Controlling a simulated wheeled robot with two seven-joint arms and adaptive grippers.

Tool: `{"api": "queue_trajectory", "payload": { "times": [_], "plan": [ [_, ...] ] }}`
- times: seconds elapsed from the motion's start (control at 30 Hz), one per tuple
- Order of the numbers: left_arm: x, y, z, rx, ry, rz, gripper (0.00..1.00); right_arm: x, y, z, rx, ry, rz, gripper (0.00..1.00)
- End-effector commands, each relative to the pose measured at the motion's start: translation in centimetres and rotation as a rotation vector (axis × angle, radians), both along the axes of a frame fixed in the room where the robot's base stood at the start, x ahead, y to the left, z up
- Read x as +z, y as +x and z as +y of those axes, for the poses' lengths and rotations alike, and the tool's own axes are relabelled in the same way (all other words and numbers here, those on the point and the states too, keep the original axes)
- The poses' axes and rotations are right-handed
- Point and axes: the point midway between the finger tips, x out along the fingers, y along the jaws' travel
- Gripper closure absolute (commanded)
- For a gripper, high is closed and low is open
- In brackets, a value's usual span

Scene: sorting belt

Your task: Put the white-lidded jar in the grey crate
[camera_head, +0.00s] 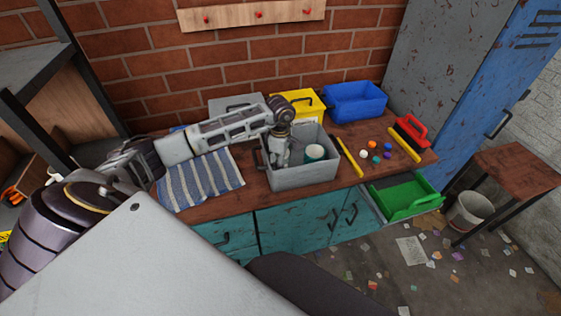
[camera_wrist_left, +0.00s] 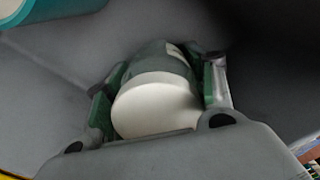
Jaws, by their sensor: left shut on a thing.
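The grey crate (camera_head: 303,178) stands near the front edge of the wooden worktop. My left gripper (camera_head: 281,158) reaches down into its left part. In the left wrist view the gripper (camera_wrist_left: 157,88) is shut on the white-lidded jar (camera_wrist_left: 155,108), with green finger pads on either side of it. The jar has a round white lid and a dark grey-green body. Grey crate walls (camera_wrist_left: 265,55) surround it there. I cannot tell whether the jar touches the crate floor. In the head view the jar is hidden by the gripper and crate wall. My right gripper is not in view.
A white-and-teal cylinder (camera_head: 315,152) stands in the crate, right of my gripper. A yellow box (camera_head: 310,110), blue bin (camera_head: 356,104) and grey container (camera_head: 222,103) stand behind. A striped cloth (camera_head: 200,182) lies left. Small balls, a yellow bar (camera_head: 351,158) and a red-handled thing (camera_head: 411,131) lie right.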

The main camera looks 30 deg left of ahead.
Motion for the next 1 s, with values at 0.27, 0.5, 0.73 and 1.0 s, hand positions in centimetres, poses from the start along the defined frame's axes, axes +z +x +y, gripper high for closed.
{"api": "queue_trajectory", "payload": {
  "times": [0.27,0.5,0.73,1.0],
  "plan": [
    [-0.2,0.0,0.0,0.000,0.000,0.000,0.43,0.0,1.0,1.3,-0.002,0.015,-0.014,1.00],
    [-0.2,0.0,0.0,0.000,0.000,0.000,0.36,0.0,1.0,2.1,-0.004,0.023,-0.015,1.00],
    [-0.1,0.0,0.0,0.000,0.000,0.000,0.36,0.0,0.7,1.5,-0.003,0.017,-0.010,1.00],
    [1.6,0.1,0.0,-0.001,0.001,-0.004,0.36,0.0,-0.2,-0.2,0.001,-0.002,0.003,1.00]
  ]
}}
